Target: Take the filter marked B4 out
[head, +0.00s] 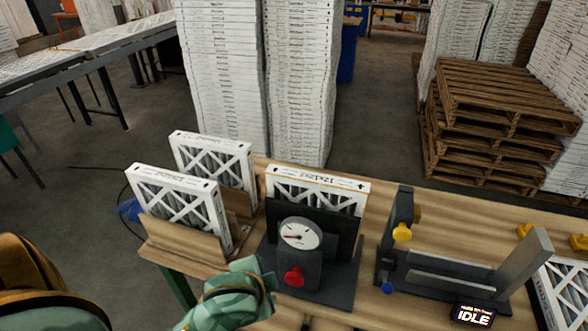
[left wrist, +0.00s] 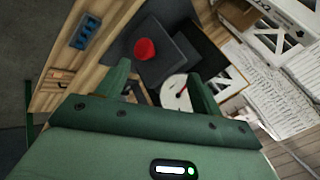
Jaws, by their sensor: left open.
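Two white-framed pleated filters stand upright at the left, a front one (head: 178,205) and a back one (head: 213,165). A third filter (head: 318,185) stands in a dark grey fixture (head: 345,255) with a round gauge (head: 301,234) and a red knob (head: 294,276). Another filter (head: 568,290) is cut off at the right edge. I cannot read a B4 mark on any. My left gripper (head: 255,285) is open and empty, just left of the red knob. In the left wrist view, the red knob (left wrist: 145,49) and gauge (left wrist: 175,90) show beyond its fingers (left wrist: 160,82). My right gripper is not in view.
A wooden holder (head: 185,243) carries the left filters. A second grey fixture (head: 455,285) with yellow and blue knobs stands at right, behind a small display (head: 472,316) reading IDLE. Tall white stacks (head: 300,80) rise behind the bench. Pallets (head: 495,120) lie farther back.

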